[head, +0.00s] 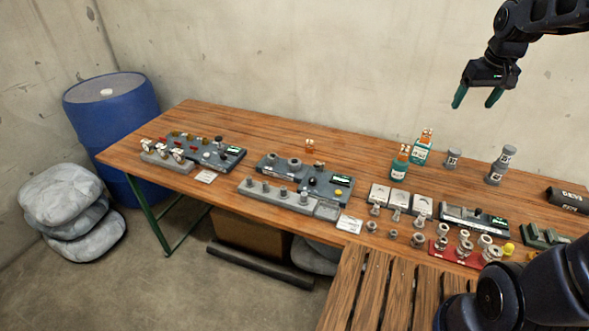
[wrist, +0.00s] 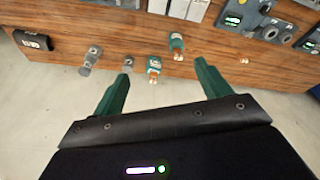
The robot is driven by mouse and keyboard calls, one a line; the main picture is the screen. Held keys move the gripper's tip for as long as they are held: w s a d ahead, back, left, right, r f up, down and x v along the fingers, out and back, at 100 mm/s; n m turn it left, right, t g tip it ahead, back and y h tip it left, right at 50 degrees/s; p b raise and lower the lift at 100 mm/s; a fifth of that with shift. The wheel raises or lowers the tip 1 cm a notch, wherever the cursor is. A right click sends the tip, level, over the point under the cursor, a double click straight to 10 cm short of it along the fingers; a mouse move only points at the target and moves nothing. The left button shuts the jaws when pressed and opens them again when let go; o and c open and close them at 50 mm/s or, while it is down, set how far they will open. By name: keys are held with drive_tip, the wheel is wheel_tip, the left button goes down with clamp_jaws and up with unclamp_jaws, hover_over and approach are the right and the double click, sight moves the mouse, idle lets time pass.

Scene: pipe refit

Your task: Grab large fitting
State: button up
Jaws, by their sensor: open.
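My gripper (head: 476,97) is open and empty, high above the back right of the wooden table (head: 375,157). In the wrist view its two green fingers (wrist: 163,76) stand wide apart with nothing between them. Several metal fittings (head: 417,240) of different sizes stand along the table's front right. I cannot tell which one is the large fitting. A tall grey labelled piece (head: 500,165) and a shorter grey one (head: 452,158) stand at the back right, below my gripper. A grey piece also shows left of the fingers in the wrist view (wrist: 91,60).
Two green bottles with orange tops (head: 399,165) stand near the table's back. A black cylinder (head: 568,200) lies at the right. Grey fixtures (head: 325,185) and a red tray (head: 455,258) hold parts. A blue barrel (head: 112,110) stands at the left. Space above the table is free.

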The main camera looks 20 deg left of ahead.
drive_tip(key=w+a+f+n+g, duration=0.1)
drive_tip(key=w+a+f, duration=0.1)
drive_tip(key=w+a, duration=0.3)
drive_tip(key=w+a+f+n, duration=0.2)
drive_tip(key=a, duration=0.6)
drive_tip(key=n+g, duration=0.2)
drive_tip(key=n, duration=0.5)
hover_over(294, 161)
drive_tip(key=s+d, duration=0.1)
drive_tip(key=s, duration=0.1)
wheel_tip(294, 161, down, 26)
drive_tip(key=shift+h, duration=0.4)
drive_tip(key=f, duration=1)
drive_tip(key=shift+w, duration=0.25)
drive_tip(key=c, duration=1.1)
